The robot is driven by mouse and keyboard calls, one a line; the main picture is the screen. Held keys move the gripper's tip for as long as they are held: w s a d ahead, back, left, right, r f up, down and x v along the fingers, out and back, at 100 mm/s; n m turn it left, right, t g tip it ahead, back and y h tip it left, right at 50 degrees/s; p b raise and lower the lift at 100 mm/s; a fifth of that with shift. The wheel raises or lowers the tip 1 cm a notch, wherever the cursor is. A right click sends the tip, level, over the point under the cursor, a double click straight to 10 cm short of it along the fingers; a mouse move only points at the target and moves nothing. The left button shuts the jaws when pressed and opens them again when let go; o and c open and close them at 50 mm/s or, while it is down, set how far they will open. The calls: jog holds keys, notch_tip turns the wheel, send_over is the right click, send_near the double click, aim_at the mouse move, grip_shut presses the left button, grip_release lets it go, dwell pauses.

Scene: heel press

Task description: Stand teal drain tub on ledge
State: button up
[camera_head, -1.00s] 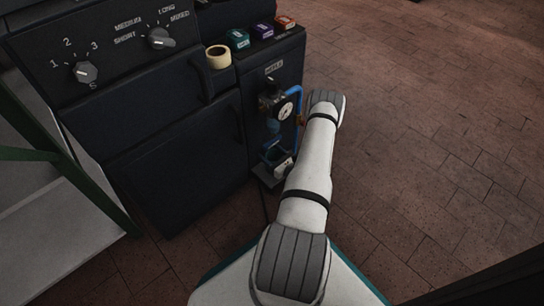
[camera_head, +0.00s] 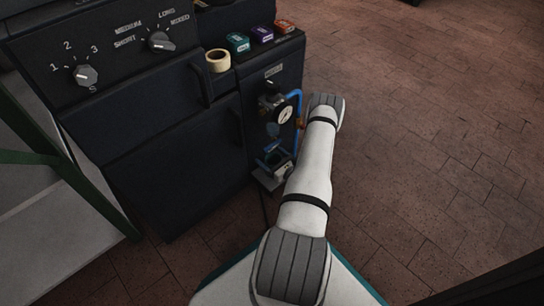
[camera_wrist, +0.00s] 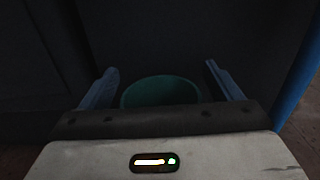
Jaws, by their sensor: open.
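The teal drain tub (camera_wrist: 160,91) shows in the wrist view as a round, dark teal rim, with its lower part hidden behind my gripper's body. My gripper (camera_wrist: 161,68) is open, with one blue-grey finger on each side of the tub. I see a gap at each side, and cannot tell whether either finger touches it. In the head view a small dark ledge (camera_head: 266,180) juts from the foot of the machine, beside my forearm. My wrist and gripper are small and partly hidden there, just above the ledge.
The dark machine (camera_head: 185,150) has dials, a gauge (camera_head: 285,114) and a blue pipe (camera_head: 298,103) close to my arm. A tape roll (camera_head: 218,60) and several small boxes (camera_head: 238,42) sit on top. A green-framed table (camera_head: 50,215) stands left. Open brick floor lies right.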

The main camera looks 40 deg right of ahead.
jog(key=s+p, duration=0.3)
jog(key=s, duration=0.9)
jog(key=shift+d+p, duration=0.35)
jog(key=shift+d, duration=0.1)
jog(key=shift+s, duration=0.1)
